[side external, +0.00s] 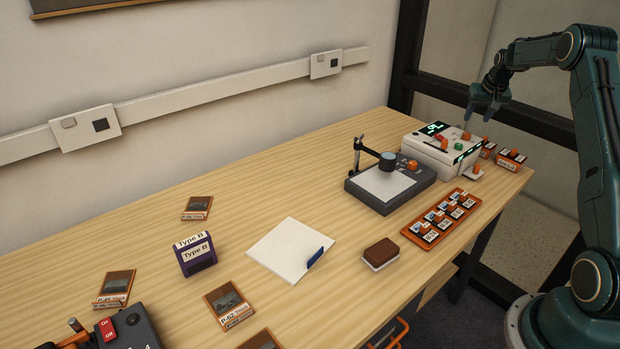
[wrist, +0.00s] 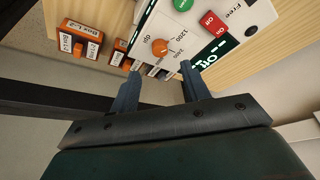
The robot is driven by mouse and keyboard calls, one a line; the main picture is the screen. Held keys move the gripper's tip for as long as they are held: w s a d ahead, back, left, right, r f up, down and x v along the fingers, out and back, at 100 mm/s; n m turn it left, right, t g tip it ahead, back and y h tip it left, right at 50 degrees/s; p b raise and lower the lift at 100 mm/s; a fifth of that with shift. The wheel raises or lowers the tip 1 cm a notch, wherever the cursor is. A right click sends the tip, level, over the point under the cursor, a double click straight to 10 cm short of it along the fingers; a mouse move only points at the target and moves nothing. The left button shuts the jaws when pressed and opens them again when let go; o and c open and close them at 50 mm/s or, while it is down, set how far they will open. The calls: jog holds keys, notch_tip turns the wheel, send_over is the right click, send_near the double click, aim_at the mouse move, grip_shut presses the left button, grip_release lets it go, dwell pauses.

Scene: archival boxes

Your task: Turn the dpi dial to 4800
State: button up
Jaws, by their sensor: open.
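The dpi dial (wrist: 160,48) is an orange round knob on the white scanner's panel, with the marks "dpi", "1200" and others beside it. Its exact setting is too small to read. The white scanner (side external: 424,154) stands at the far right end of the table. My gripper (side external: 482,116) is above the scanner's right side, apart from the table. In the wrist view my gripper (wrist: 161,71) has its two fingers spread, with the dial just beyond and between the fingertips. Nothing is held. Contact with the dial cannot be seen.
Beside the dial are a green button (wrist: 182,4) and a red switch (wrist: 211,22). Orange boxes (wrist: 80,42) stand close by. A dark stand with a lens (side external: 388,186) and an orange slide tray (side external: 440,219) lie nearby. The table's middle back is clear.

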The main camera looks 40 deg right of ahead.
aim_at(467, 134)
jog(key=x, duration=0.8)
jog(key=c, duration=1)
jog(key=shift+m, duration=0.4)
jog(key=m, duration=0.1)
jog(key=m+g, duration=0.1)
jog(key=m, duration=0.1)
jog(key=m+g+h, duration=0.1)
jog(key=m, duration=0.1)
jog(key=shift+w+a, duration=0.15)
jog(key=shift+w, duration=0.15)
jog(key=shift+m+g, duration=0.7)
jog(key=shift+m, duration=1.3)
jog(key=shift+w+m+g, duration=0.1)
jog(key=shift+m+g, duration=0.2)
jog(key=shift+m, duration=0.4)
